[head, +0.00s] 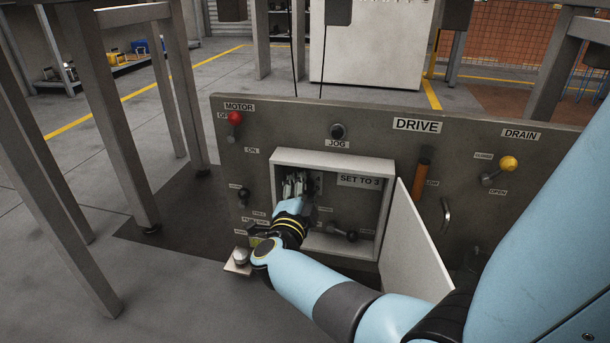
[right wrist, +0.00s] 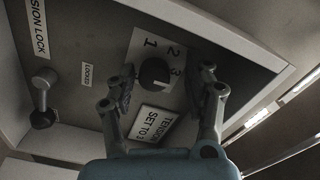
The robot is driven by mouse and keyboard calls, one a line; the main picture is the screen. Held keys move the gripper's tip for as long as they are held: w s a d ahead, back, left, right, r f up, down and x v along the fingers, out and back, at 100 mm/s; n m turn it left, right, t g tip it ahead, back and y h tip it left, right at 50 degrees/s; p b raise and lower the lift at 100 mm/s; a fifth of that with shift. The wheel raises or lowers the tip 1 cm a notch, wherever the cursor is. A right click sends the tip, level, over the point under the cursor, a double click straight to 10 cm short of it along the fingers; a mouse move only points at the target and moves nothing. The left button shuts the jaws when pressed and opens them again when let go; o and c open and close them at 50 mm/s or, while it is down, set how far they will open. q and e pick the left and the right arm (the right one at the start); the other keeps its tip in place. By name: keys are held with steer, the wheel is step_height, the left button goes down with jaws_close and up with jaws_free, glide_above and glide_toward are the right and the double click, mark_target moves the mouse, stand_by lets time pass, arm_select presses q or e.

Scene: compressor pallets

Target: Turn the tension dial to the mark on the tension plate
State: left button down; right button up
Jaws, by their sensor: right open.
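The tension dial (right wrist: 154,73) is a round black knob on a white plate (right wrist: 150,45) with the numbers 1, 2 and 3. It sits inside an open white-framed box (head: 320,158) in the grey drive panel. My right gripper (head: 296,187) reaches into this box and hides the dial in the head view. In the right wrist view my right gripper (right wrist: 163,88) is open, with its fingers on either side of the dial and apart from each other. I cannot tell whether they touch it or exactly where the dial points. My left gripper is not in view.
A "set to 3" label (head: 359,181) is in the box. A tension lock lever (right wrist: 42,101) stands by a "locked" label. The open box door (head: 415,240) stands at the right. A red motor knob (head: 235,118), an orange handle (head: 422,177) and a yellow drain knob (head: 509,163) stick out.

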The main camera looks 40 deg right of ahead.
step_height(320, 180, up, 9)
steer(key=shift+r, duration=0.15)
stand_by(0.4)
